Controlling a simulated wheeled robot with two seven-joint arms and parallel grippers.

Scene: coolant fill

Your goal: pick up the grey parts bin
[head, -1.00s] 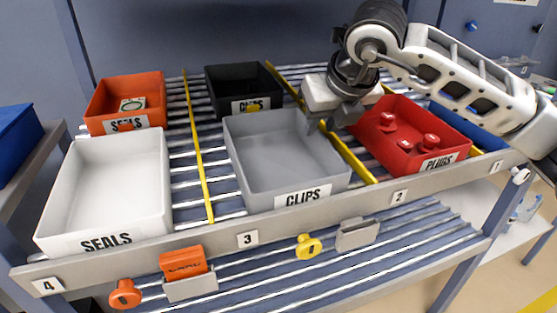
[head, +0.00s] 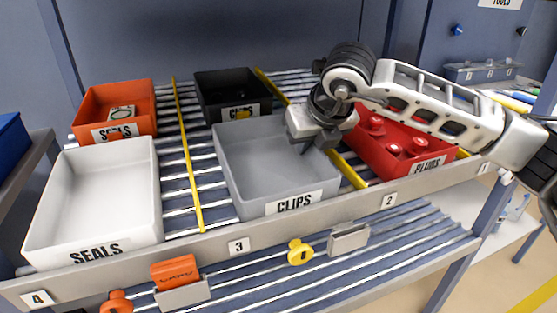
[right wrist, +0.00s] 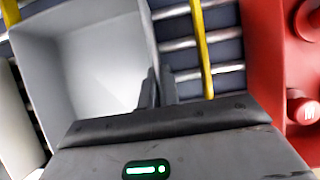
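The grey parts bin (head: 268,170), labelled CLIPS, stands level and empty on the roller shelf in the head view. My right gripper (head: 318,144) is down at its right wall. The bin (right wrist: 88,60) also fills the left of the right wrist view. There the dark fingers of my right gripper (right wrist: 158,90) sit close together at the wall, seemingly one inside and one outside. I cannot tell whether they press on it. My left gripper is not in view.
A white SEALS bin (head: 98,190) stands to the left. An orange bin (head: 112,100) and a black bin (head: 234,93) are behind. A red PLUGS bin (head: 388,150) with red plugs is close on the right. Yellow dividers (head: 187,155) and a front rail (head: 330,215) bound the lanes.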

